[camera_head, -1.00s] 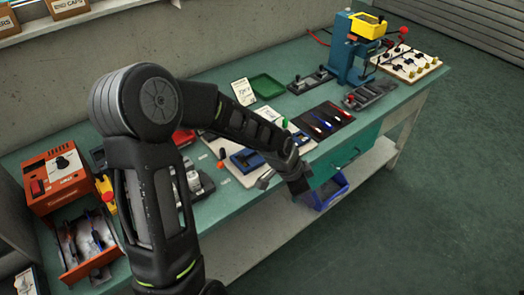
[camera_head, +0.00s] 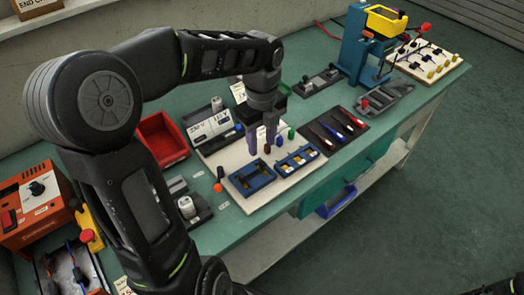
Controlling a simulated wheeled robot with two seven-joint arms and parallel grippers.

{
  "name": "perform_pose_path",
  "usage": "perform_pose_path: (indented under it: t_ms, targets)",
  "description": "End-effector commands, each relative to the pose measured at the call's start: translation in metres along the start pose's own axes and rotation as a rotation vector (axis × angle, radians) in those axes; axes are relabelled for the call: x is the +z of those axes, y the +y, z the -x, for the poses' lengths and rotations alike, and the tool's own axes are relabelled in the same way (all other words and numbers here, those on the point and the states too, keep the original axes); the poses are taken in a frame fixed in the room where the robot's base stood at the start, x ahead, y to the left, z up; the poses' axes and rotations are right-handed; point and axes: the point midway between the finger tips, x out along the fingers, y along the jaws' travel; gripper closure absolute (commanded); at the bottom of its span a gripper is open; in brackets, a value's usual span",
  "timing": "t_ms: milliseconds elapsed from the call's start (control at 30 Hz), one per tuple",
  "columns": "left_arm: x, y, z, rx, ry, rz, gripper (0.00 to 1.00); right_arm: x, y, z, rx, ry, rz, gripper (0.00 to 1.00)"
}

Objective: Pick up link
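My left gripper (camera_head: 262,142) points down over the white board (camera_head: 290,185), from the far side of the blue parts. Its two fingers look spread, with a gap between them and nothing clearly held. Small upright dark red (camera_head: 267,149), blue (camera_head: 279,142) and green (camera_head: 291,133) pieces stand close by its fingers. A blue open holder (camera_head: 252,179) and a second blue holder with pale and yellow parts (camera_head: 298,160) lie on the board. I cannot tell which small piece is the link. My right gripper is not visible; only a dark bit shows at the bottom right corner.
A labelled meter-like unit (camera_head: 212,130) and a red tray (camera_head: 163,140) stand left of the gripper. A dark mat with screwdrivers (camera_head: 336,128) lies to the right. A blue press (camera_head: 360,50) stands farther right. My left arm hides much of the bench's left.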

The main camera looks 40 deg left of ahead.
Motion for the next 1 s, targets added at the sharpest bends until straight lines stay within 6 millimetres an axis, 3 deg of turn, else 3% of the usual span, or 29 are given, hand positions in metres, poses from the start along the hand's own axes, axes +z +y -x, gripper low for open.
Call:
perform_pose_path:
  t_ms: [300,567,1000]
  targets:
    - [0.000,0.000,-0.002,0.001,0.001,0.000,0.60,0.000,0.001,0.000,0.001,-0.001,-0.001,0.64]
    - [0.000,0.000,-0.025,0.002,0.002,0.002,0.60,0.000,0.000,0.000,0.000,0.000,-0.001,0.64]
    - [-0.001,-0.001,-0.035,0.002,0.002,0.001,0.60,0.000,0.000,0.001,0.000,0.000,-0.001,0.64]
